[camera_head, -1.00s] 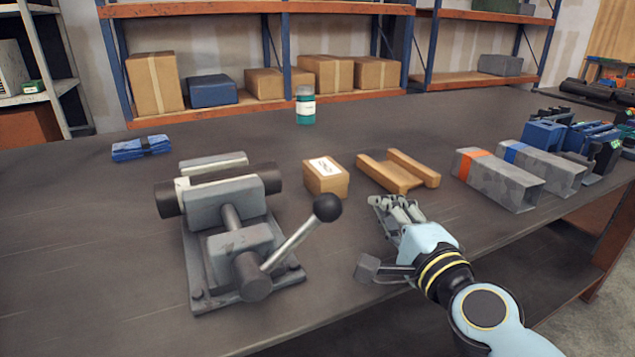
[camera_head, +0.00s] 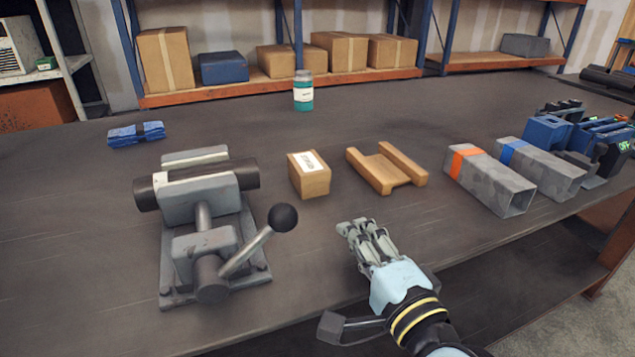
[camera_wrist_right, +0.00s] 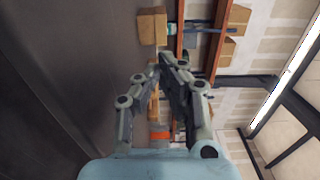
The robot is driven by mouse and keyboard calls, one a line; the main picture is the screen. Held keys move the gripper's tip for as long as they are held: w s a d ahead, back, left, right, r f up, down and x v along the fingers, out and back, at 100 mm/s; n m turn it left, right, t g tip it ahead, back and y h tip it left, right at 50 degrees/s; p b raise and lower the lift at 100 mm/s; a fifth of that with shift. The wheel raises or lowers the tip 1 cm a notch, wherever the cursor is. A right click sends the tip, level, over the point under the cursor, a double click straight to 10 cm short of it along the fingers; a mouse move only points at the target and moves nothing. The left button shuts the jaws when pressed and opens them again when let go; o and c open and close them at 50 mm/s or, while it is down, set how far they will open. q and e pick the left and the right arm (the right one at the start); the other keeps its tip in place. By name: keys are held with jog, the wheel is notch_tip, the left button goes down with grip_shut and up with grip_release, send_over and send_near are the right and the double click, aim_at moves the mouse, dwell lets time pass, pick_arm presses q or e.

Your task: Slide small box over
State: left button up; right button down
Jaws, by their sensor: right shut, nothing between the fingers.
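The small cardboard box (camera_head: 309,175) with a white label stands upright on the dark workbench (camera_head: 330,125), between the clamp and a wooden block. My right gripper (camera_head: 362,230) is shut and empty. Its fingertips are over the bench, nearer the front edge than the box and a little to its right, clear of it. In the right wrist view the fingers (camera_wrist_right: 160,66) come together near the picture's middle. A brown box (camera_wrist_right: 152,26) shows beyond them there; I cannot tell whether it is the small one. My left gripper is not in view.
A grey clamp (camera_head: 207,225) with a ball-ended lever (camera_head: 283,217) stands left of the box. A notched wooden block (camera_head: 385,169) lies close to its right, then grey square tubes (camera_head: 490,180). A teal-labelled jar (camera_head: 303,92) stands behind. Bench between box and jar is clear.

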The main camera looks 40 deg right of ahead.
aim_at(317, 179)
jog(key=p+x, duration=0.2)
jog(key=x, duration=1)
jog(key=shift+w+d+p, duration=0.15)
jog(key=shift+p, duration=0.2)
jog(key=shift+w+d, duration=0.15)
jog(key=shift+w, duration=0.45)
